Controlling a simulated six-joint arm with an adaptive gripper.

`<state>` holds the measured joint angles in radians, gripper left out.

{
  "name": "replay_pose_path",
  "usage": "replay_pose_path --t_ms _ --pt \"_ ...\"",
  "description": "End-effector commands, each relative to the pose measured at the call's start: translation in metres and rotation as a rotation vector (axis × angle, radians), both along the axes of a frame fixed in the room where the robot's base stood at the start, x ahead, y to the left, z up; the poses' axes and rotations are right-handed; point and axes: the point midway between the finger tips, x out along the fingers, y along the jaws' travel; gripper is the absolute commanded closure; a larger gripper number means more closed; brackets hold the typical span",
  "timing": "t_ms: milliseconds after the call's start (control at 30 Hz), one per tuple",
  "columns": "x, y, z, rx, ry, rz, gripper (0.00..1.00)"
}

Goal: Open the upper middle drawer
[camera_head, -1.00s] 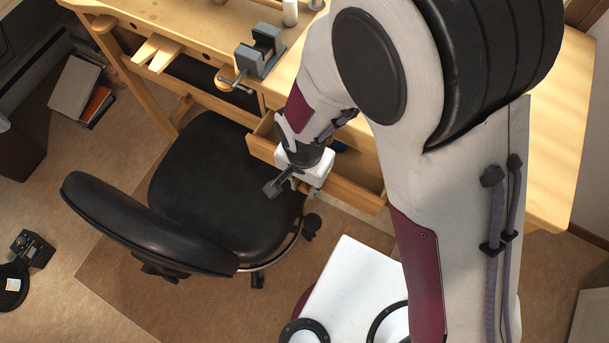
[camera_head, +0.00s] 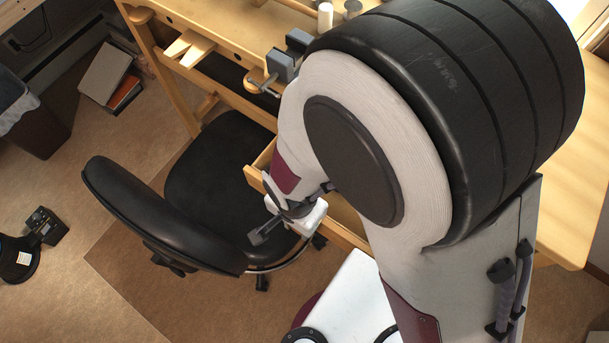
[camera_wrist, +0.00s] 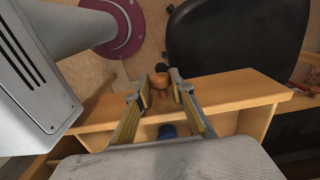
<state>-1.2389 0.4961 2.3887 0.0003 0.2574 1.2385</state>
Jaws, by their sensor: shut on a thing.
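The wooden drawer stands partly open from the workbench; in the head view its front (camera_head: 346,235) and left side show beside my arm. In the wrist view the top edge of the drawer front (camera_wrist: 235,88) runs across the picture, with a small round wooden knob (camera_wrist: 161,83) on its outer side. My gripper (camera_wrist: 163,84) has its two fingers on either side of the knob and is shut on it. A blue thing (camera_wrist: 167,131) lies inside the drawer.
A black office chair (camera_head: 225,160) stands close to the left of my gripper. The workbench (camera_head: 235,28) carries a grey vise (camera_head: 281,66). A dark bin (camera_head: 38,125) and books (camera_head: 106,75) are at the far left.

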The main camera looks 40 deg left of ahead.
Motion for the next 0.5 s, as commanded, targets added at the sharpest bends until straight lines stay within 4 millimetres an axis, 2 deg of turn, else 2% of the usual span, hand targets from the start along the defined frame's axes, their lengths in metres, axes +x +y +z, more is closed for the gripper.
replay_pose_path --t_ms 333,367,400,500 --pt "-0.0017 0.001 0.0004 0.003 -0.001 0.0 1.0" --pt "-0.0017 0.001 0.0004 0.003 -0.001 0.0 0.72" --pt "-0.0017 0.0009 0.0004 0.003 -0.001 0.0 0.62" --pt "-0.0017 0.0007 0.0003 0.002 -0.001 0.0 0.61"
